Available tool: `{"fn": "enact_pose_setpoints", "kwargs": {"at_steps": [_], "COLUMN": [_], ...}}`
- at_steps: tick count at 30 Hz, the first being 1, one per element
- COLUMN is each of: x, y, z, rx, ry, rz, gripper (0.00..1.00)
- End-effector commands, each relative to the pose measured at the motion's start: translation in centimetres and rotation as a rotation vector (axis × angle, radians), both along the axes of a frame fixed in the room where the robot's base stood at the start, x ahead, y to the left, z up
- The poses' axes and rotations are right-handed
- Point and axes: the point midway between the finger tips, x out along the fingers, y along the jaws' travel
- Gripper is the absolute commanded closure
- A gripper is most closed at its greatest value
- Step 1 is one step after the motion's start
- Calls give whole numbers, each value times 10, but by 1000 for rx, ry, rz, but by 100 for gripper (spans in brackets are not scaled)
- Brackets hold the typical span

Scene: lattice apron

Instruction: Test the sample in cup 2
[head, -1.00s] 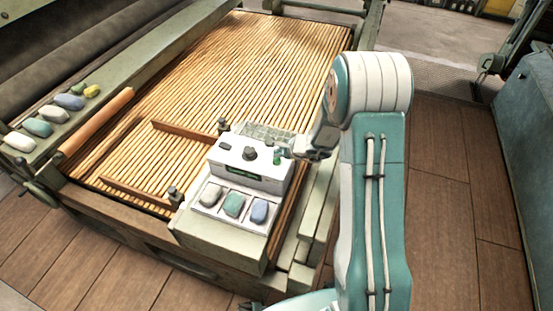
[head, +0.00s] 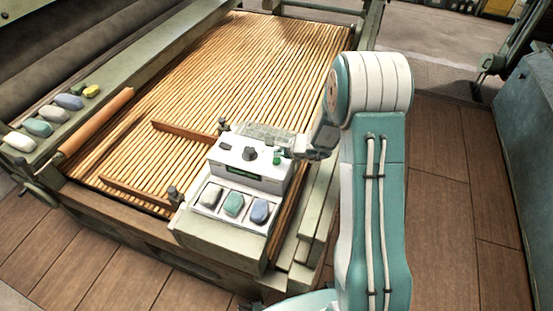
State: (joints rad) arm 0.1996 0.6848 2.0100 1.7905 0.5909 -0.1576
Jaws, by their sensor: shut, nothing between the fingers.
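A white tester box (head: 262,178) stands on a pale green base at the near end of the slatted bed. Its top has a dark knob (head: 249,154), a smaller dark knob to the left and a small green button (head: 277,158) at the right. A dark green display strip (head: 243,172) is on its front. Three cups in front hold a white sample (head: 211,194), a green sample (head: 233,203) in the middle and a blue sample (head: 259,211). No cup numbers are readable. My gripper (head: 284,154) is shut and empty beside the green button; I cannot tell whether they touch.
A clear or grey gridded panel (head: 266,135) lies behind the box. Brown wooden bars (head: 184,133) lie on the slats. Several coloured lumps (head: 40,127) sit on the left ledge beside an orange-brown roller (head: 97,120). Open wooden floor (head: 440,210) is at the right.

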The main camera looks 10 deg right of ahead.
Motion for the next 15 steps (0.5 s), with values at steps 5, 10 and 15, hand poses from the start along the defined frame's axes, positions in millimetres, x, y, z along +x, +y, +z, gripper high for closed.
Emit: {"fn": "enact_pose_setpoints", "kwargs": {"at_steps": [5,10,15], "x": [0,-1,-1], "y": [0,0,0], "z": [0,-5,-7], "rx": [0,1,0], "ry": [0,0,-1], "rz": [0,-1,-1], "gripper": [100,100,100]}}
